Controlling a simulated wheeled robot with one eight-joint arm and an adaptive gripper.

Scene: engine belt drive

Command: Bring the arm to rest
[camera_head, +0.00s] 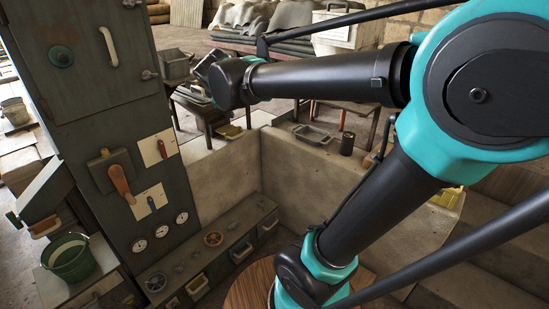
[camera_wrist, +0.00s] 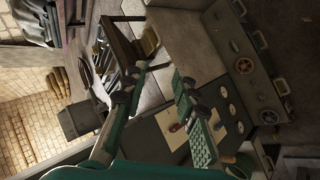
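My gripper (camera_wrist: 158,74) shows in the wrist view with its two green-padded fingers apart and nothing between them. My arm crosses the head view from the right, raised and bent, with its end high near the upper middle. The fingers are not clear in that view. The dark control cabinet (camera_head: 75,95) stands to the left of the arm's end. It carries a lever with an orange-brown handle (camera_head: 122,180), a red-handled switch (camera_head: 162,148) and a blue-handled switch (camera_head: 151,203). No contact between my gripper and anything shows.
A low concrete wall (camera_head: 300,165) runs behind a bench with handwheels and drawers (camera_head: 215,240). A metal tray (camera_head: 311,134) and a dark can (camera_head: 347,143) stand on the wall. A green bucket (camera_head: 70,258) is at lower left. A cluttered table (camera_wrist: 120,45) shows beyond my fingers.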

